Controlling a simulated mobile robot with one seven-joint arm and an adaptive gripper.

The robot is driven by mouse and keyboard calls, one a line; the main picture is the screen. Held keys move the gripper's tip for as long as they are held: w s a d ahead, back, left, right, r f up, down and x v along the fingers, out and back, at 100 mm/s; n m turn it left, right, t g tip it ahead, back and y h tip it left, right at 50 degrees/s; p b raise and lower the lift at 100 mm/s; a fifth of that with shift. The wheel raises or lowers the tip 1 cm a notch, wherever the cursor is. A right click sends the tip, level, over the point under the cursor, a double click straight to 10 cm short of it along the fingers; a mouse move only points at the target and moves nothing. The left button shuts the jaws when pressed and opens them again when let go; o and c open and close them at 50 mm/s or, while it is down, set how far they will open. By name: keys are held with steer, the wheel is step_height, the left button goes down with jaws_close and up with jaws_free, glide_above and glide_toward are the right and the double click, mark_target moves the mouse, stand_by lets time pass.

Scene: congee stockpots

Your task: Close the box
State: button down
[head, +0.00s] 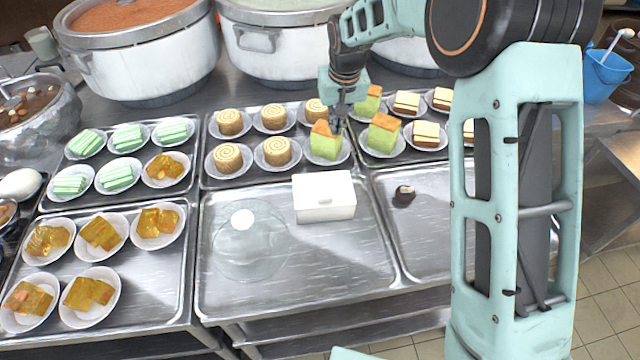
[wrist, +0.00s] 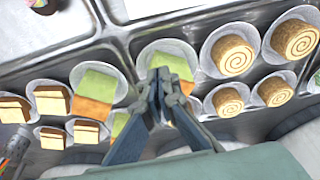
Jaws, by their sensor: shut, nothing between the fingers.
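A small white box (head: 324,200) stands on the front middle metal tray in the head view. Its top looks flat and covered, with a small tab near the front edge; I cannot tell whether the lid is fully down. My gripper (head: 340,118) is behind the box, over the back row of cakes, and apart from it. In the wrist view my gripper (wrist: 164,76) has its fingertips together and empty, above a green and orange cake (wrist: 172,68). A pale patch at the top edge of the wrist view may be part of the box.
A clear glass dome (head: 250,245) is left of the box. A small dark item (head: 404,195) sits right of it. Plated cakes (head: 327,142) fill the trays behind. Large pots (head: 140,55) stand at the back. The front middle tray is clear near its front edge.

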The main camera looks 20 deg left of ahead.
step_height(320, 180, up, 5)
steer(key=shift+f+p, duration=0.2)
steer(key=shift+p, duration=1.05)
